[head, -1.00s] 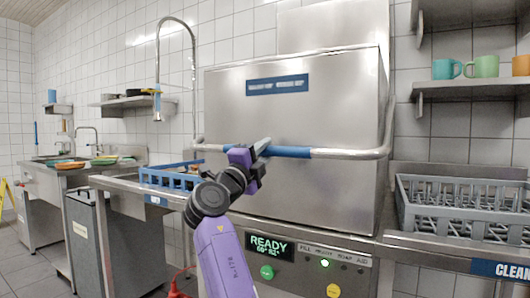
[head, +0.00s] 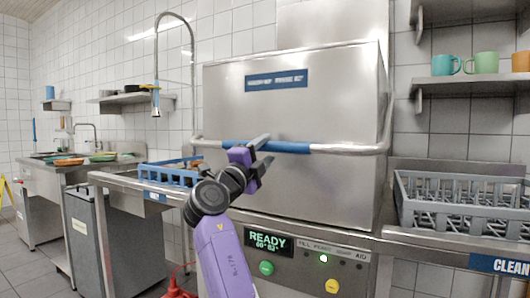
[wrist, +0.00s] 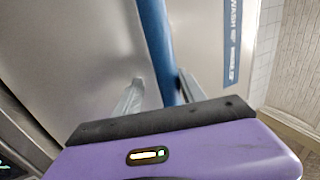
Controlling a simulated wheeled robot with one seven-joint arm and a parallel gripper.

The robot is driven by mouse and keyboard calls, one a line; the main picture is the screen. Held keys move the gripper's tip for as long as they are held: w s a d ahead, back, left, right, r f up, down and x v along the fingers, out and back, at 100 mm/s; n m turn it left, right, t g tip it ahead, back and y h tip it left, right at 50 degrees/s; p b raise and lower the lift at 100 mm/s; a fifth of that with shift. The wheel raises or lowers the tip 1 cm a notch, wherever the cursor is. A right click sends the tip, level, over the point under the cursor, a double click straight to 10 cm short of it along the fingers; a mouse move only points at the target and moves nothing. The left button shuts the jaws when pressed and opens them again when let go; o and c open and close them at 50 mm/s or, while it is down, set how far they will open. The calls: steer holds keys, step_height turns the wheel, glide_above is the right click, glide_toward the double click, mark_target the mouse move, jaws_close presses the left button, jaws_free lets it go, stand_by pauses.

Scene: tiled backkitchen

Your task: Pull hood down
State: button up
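The steel hood (head: 300,105) of the dishwasher is a big box with a blue label. Its lower edge sits close above the control panel (head: 300,258), and no clear gap shows between them. A bar handle (head: 350,150) with a blue grip runs across its front. In the wrist view the open fingers (wrist: 158,95) stand on either side of the blue grip (wrist: 155,40). The grip lies nearer the right finger; I cannot tell whether it touches.
A blue rack (head: 172,174) stands on the left counter, and a grey rack (head: 460,200) on the right one. Shelves with cups (head: 481,63) hang at the right. A tap with a tall hose (head: 158,60) rises at the left.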

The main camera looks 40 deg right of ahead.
steer(key=v, duration=0.7)
steer(key=shift+a+f, duration=0.2)
steer(key=shift+a, duration=0.1)
stand_by(0.7)
